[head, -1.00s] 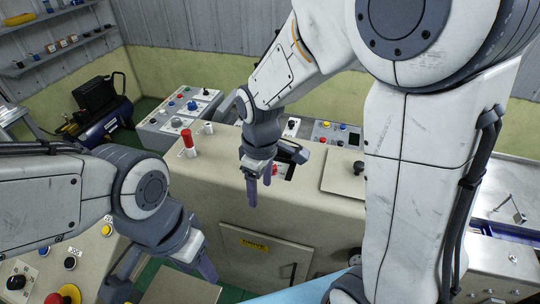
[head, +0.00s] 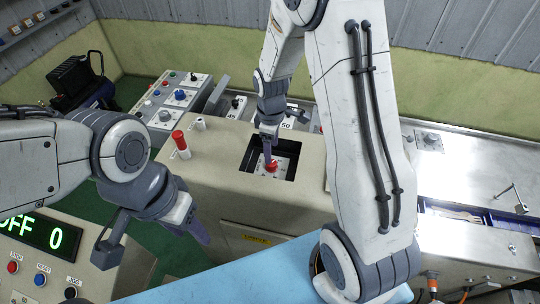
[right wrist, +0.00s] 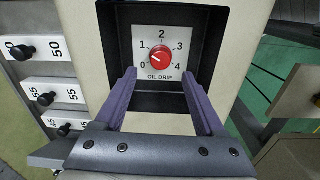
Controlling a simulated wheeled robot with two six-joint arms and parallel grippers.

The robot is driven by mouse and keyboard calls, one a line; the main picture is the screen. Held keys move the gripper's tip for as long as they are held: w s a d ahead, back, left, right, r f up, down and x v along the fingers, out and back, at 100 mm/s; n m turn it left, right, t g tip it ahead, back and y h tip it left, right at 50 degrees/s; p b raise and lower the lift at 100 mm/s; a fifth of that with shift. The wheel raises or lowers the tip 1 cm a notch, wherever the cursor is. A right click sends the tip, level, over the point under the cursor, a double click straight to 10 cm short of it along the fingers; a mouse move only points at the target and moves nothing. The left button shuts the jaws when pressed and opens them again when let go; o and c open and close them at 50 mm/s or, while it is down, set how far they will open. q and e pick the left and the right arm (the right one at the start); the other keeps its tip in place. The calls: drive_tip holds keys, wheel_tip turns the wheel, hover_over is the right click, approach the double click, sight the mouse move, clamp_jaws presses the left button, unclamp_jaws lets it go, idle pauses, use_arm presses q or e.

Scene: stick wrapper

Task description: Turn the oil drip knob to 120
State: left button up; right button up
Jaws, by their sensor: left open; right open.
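The oil drip knob (head: 271,166) is red and round, on a white plate inside a square black recess in the beige machine top. In the right wrist view the knob (right wrist: 161,58) sits on a dial numbered 0 to 4 and labelled OIL DRIP. Its white mark appears to point left and down, near 0. My right gripper (right wrist: 159,78) is open, its purple fingers on either side of the knob in that view and apart from it. In the head view this gripper (head: 268,150) is just above the knob.
A red-topped post (head: 180,143) and a shorter white post (head: 200,124) stand left of the recess. A panel with coloured buttons (head: 175,100) is behind. An OFF 0 display (head: 45,233) is at lower left.

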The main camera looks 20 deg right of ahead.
sight(272, 165)
drive_tip(key=shift+f+p, duration=0.65)
drive_tip(key=shift+f, duration=2.4)
clamp_jaws()
